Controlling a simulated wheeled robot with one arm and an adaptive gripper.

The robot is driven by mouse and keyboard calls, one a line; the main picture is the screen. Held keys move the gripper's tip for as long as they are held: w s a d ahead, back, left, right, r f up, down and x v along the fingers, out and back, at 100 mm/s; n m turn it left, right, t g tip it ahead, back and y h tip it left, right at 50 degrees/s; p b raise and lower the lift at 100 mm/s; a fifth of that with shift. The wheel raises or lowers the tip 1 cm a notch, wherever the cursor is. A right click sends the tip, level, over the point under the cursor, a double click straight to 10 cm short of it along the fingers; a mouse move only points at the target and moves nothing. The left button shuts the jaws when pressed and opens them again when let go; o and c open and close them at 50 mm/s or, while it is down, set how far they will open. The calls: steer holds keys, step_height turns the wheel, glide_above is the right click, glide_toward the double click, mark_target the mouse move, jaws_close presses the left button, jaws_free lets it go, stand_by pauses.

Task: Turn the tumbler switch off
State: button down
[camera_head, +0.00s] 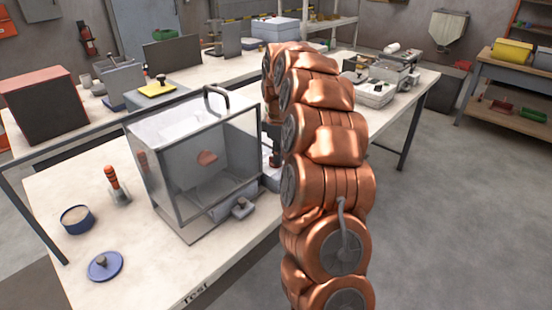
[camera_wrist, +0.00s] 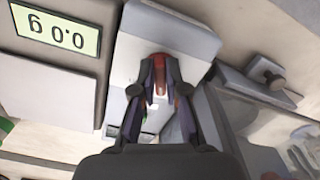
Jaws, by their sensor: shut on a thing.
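In the wrist view, my gripper (camera_wrist: 161,88) reaches a pale box (camera_wrist: 190,42) with its two dark fingers close together. Between the fingertips is a small red part (camera_wrist: 158,61), which looks like the tumbler switch. The fingers are shut on it and cover most of it, so its lever position cannot be told. In the head view, my copper-coloured arm hides most of the gripper and the switch.
A scale display (camera_wrist: 57,28) reading 0.0 g, upside down, is beside the pale box. A glass-fronted cabinet (camera_head: 190,115) stands left of my arm on the table. A blue lid (camera_head: 107,268), a round tin (camera_head: 77,219) and an orange-handled tool (camera_head: 113,178) lie farther left.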

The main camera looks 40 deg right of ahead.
steer(key=shift+w+a+n, duration=0.15)
steer(key=shift+a+n, duration=0.05)
steer(key=shift+n, duration=0.4)
steer(key=c, duration=1.3)
jaws_free()
steer(key=shift+a, duration=0.1)
steer(key=shift+c, duration=0.2)
steer(key=shift+o, duration=0.7)
steer(key=shift+r, duration=0.1)
step_height(320, 180, up, 12)
